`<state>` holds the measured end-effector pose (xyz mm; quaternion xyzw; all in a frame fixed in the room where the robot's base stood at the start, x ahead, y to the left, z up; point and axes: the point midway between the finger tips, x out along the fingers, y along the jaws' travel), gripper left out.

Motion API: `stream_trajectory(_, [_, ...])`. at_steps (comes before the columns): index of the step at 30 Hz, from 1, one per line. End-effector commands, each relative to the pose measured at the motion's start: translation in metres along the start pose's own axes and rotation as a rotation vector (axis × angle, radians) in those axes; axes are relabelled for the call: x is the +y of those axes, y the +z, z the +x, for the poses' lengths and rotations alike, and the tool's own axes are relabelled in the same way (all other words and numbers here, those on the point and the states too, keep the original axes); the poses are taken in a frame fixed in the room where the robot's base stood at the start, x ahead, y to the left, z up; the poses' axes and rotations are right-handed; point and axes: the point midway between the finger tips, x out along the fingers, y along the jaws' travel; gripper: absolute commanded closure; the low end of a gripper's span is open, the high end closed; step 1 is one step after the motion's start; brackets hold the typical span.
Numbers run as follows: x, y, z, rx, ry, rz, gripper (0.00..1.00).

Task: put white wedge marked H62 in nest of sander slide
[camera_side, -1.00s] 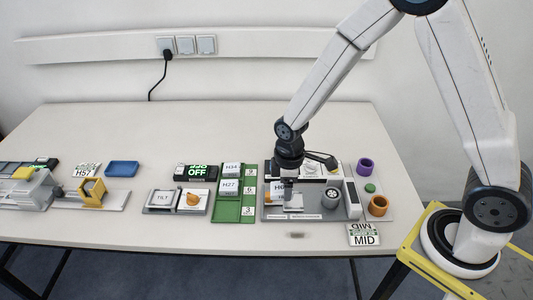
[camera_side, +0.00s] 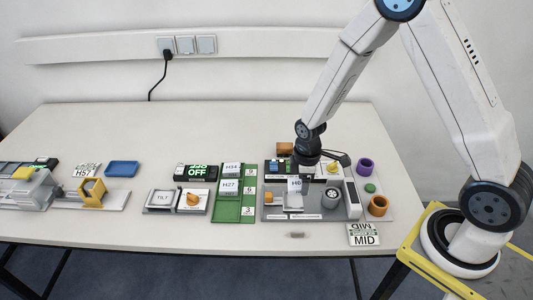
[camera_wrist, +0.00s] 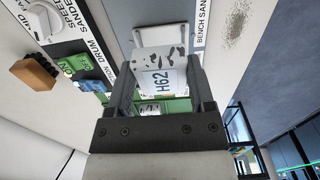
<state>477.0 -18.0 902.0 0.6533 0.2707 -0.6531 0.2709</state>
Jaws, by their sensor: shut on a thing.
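My gripper (camera_wrist: 160,68) is shut on the white wedge marked H62 (camera_wrist: 161,82), which has dark speckles along one end. In the side view my gripper (camera_side: 300,175) points down over the left part of the bench sander, with the wedge (camera_side: 294,192) under it and its label facing the camera. The bench sander base (camera_side: 310,214) carries a grey drum (camera_side: 331,198) to the right of the wedge. A pale plate (camera_wrist: 160,36), seen beyond the wedge in the wrist view, may be the slide. I cannot tell whether the wedge touches anything below.
A green tray (camera_side: 228,211) with wedges H34 (camera_side: 231,169) and H27 (camera_side: 229,187) stands left of the sander.

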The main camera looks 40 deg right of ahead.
Motion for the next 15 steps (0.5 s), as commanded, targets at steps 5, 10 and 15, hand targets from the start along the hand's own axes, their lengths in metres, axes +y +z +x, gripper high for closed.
stream_trajectory(5, [0.0, 0.0, 0.011, -0.001, -0.001, 0.0, 0.86])
stream_trajectory(10, [-0.001, 0.0, 0.022, -0.001, -0.001, 0.0, 0.86])
stream_trajectory(15, [0.0, 0.0, 0.031, -0.001, 0.0, 0.0, 0.86])
